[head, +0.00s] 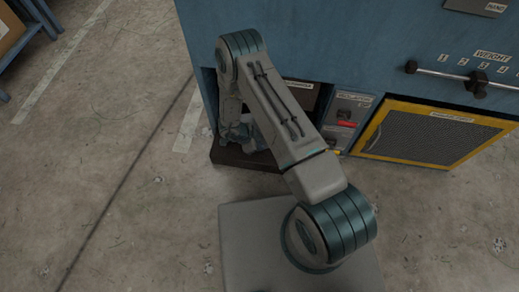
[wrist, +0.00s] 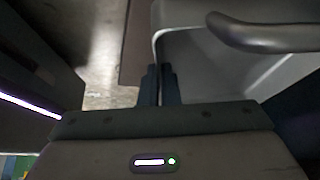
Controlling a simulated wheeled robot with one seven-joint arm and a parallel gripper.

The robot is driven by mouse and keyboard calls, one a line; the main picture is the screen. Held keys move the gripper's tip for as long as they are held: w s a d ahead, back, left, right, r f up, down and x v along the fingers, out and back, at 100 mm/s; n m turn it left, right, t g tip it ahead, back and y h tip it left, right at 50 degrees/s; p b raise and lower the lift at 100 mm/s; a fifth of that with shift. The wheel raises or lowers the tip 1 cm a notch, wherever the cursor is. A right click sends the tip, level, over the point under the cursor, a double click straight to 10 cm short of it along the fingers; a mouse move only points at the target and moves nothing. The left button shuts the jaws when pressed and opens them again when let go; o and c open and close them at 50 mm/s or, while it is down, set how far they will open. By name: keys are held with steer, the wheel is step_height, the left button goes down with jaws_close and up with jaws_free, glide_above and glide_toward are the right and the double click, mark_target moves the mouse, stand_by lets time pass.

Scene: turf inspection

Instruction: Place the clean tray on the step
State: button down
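The clean tray (wrist: 205,60) is a light grey, smooth-walled container in the wrist view, with a rounded grey handle (wrist: 265,36) across its upper right. My gripper (wrist: 161,72) has its two dark fingers close together on the near end of the tray's thin wall. In the head view my gripper is mostly hidden behind my arm, low by the left opening of the blue machine. The step (head: 238,158) is a dark brown ledge at the foot of that opening. A brown strip beside the tray in the wrist view looks like the step (wrist: 135,45). Whether tray and step touch is unclear.
The blue machine (head: 330,35) fills the upper right, with a yellow-framed mesh panel (head: 435,133), a red handle (head: 346,123) and a sliding weight bar (head: 440,73). A blue rack with a cardboard box (head: 10,30) stands far left. The concrete floor (head: 110,180) left is clear.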

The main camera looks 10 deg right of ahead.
steer(key=shift+f+b, duration=0.9)
steer(key=shift+f, duration=1.8)
steer(key=shift+f, duration=0.2)
steer(key=c, duration=1.7)
jaws_free()
steer(key=shift+r, duration=0.3)
steer(key=p+v, duration=0.4)
steer(key=v, duration=0.7)
steer(key=shift+a+r, duration=0.2)
steer(key=shift+r, duration=0.15)
